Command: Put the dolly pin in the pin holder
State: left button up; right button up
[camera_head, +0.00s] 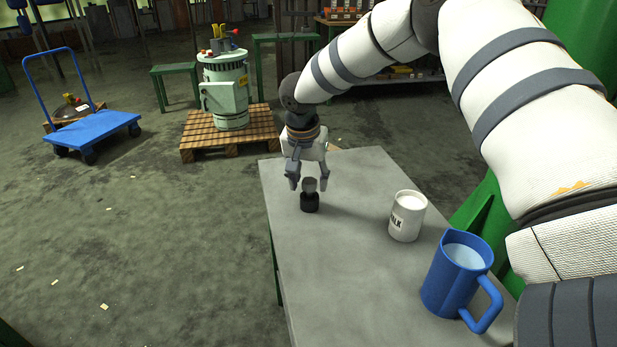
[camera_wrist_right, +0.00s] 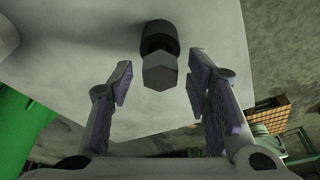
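A small part with a grey faceted head (camera_head: 310,185) and a black round base (camera_head: 310,203) stands upright near the left edge of the grey table. I take the head for the dolly pin, but cannot tell whether head and base are separate pieces. My right gripper (camera_head: 308,178) is open, pointing down just above it, with a fingertip to either side of the head. In the right wrist view the grey head (camera_wrist_right: 160,72) shows between the spread fingers with gaps on both sides, and the black base (camera_wrist_right: 158,36) lies beyond it. My left gripper is out of view.
The grey table (camera_head: 350,260) also holds a white cup (camera_head: 407,216) and a blue jug (camera_head: 457,277), right of the gripper. A blue trolley (camera_head: 97,127) stands on the floor at left. A pale green drum (camera_head: 226,90) stands on a wooden pallet (camera_head: 205,147).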

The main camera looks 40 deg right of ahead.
jog(key=shift+r, duration=0.15)
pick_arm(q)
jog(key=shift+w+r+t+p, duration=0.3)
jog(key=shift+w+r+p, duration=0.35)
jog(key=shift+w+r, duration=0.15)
pick_arm(e)
jog(key=v, duration=1.2)
